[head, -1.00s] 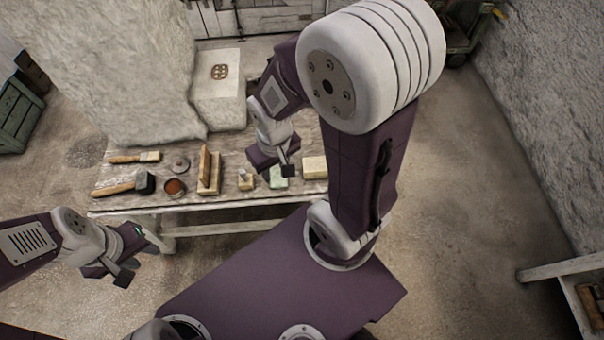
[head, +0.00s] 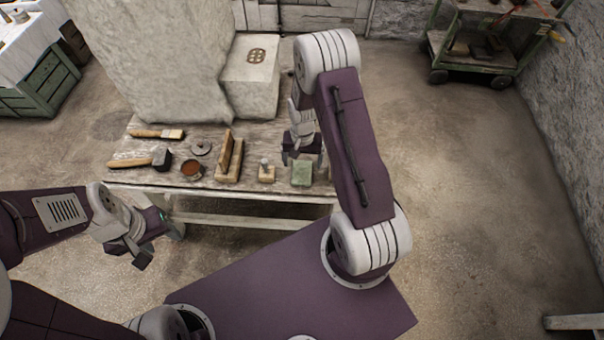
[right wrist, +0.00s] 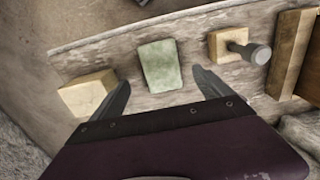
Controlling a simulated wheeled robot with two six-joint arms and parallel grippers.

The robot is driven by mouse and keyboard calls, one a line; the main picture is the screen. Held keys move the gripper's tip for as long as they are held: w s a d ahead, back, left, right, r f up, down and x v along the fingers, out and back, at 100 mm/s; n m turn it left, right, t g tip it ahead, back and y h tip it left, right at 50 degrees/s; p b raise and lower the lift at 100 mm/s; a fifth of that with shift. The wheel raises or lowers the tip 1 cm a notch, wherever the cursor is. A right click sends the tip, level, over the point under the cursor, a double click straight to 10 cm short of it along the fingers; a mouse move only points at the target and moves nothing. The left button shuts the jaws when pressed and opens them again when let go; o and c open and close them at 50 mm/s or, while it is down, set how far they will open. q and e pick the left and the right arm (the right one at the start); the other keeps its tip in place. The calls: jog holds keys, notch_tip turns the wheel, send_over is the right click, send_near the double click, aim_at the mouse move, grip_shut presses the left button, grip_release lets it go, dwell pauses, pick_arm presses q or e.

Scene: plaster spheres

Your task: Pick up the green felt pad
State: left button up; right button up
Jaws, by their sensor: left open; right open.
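The green felt pad (head: 302,173) lies flat near the front edge of the wooden table (head: 200,202). In the right wrist view the pad (right wrist: 160,66) is a pale green rectangle just ahead of the fingertips, lined up with the gap between them. My right gripper (head: 301,157) is open and empty, behind the pad in the head view; its fingers also show in the right wrist view (right wrist: 163,88). It does not touch the pad as far as I can see. My left gripper (head: 150,250) is open and empty, off the table's front left.
A pale block (right wrist: 88,93) lies on one side of the pad. A wooden block with a metal knob (head: 266,172) lies on the other. A large plaster mass stands behind.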

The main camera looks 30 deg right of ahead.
aim_at(302, 172)
jog(key=f, duration=0.3)
jog(key=f+b, duration=0.1)
jog(key=f, duration=0.2)
jog(key=shift+w, duration=0.2)
jog(key=shift+r, duration=0.15)
jog(key=c, duration=1.4)
